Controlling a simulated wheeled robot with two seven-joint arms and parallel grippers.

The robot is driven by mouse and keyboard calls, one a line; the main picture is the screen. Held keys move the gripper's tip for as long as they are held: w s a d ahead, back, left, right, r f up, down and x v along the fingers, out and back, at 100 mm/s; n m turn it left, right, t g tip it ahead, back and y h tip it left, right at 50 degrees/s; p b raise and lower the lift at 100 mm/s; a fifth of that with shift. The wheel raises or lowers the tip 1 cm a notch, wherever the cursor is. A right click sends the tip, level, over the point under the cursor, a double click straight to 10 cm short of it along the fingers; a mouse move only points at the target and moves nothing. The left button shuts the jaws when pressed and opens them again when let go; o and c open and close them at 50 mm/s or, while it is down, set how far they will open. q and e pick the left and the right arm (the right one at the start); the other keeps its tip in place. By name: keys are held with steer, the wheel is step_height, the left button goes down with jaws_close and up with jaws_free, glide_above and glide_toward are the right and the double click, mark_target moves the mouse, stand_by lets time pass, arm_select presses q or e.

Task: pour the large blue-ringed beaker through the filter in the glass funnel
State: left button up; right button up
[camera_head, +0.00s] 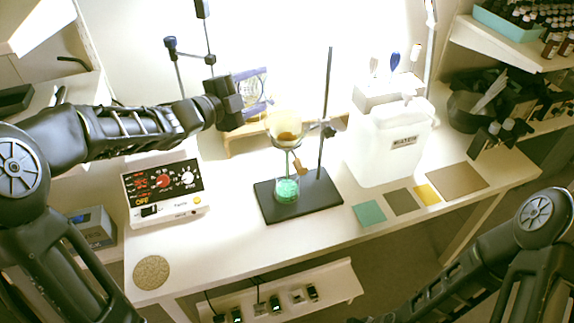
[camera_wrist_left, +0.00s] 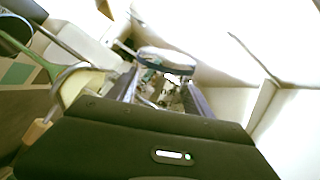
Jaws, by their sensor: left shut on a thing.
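My left gripper (camera_head: 256,90) is shut on the large blue-ringed beaker (camera_head: 250,86), held in the air at the upper left of the funnel. In the left wrist view the beaker (camera_wrist_left: 163,62) sits between the two fingers, its blue rim facing away. Its tilt and contents are hard to tell. The glass funnel (camera_head: 272,121) holds a brownish filter (camera_head: 290,136) and hangs on the stand. It also shows at the left of the left wrist view (camera_wrist_left: 80,86). Below its stem, a small beaker (camera_head: 287,189) with green contents stands on the dark base. My right gripper is out of view.
The stand's rod (camera_head: 325,105) rises right of the funnel. A control box with dials (camera_head: 164,191) stands at the left. A white jug (camera_head: 385,145) stands right of the stand. Coloured flat squares (camera_head: 369,213) lie along the front edge, and a round cork mat (camera_head: 151,272) lies front left.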

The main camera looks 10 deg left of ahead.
arm_select(q)
steer(key=shift+w+a+f+n+p, duration=0.15)
steer(key=shift+a+n+p, duration=0.25)
steer(key=shift+n+p, duration=0.75)
steer(key=shift+w+f+n+h, duration=0.15)
steer(key=shift+n+h, duration=0.1)
steer(key=shift+h, duration=0.15)
steer(key=shift+a+f, duration=0.1)
steer(key=shift+a+f+n+p, duration=0.2)
steer(key=shift+f+n+p, duration=0.2)
steer(key=shift+f+n, duration=0.15)
steer(key=f+n, duration=0.1)
steer(key=a+f+n, duration=0.1)
steer(key=f+n, duration=0.1)
steer(key=n, duration=0.1)
steer(key=shift+w+a+f+h, duration=0.15)
steer(key=shift+w+f+h, duration=0.25)
steer(key=f+n, duration=0.1)
steer(key=a+f+n, duration=0.1)
steer(key=n, duration=0.1)
steer(key=w+a+f+n, duration=0.1)
steer(key=shift+f+n+t+p, duration=0.1)
steer(key=shift+n+t+p, duration=0.15)
steer(key=shift+t+p, duration=0.1)
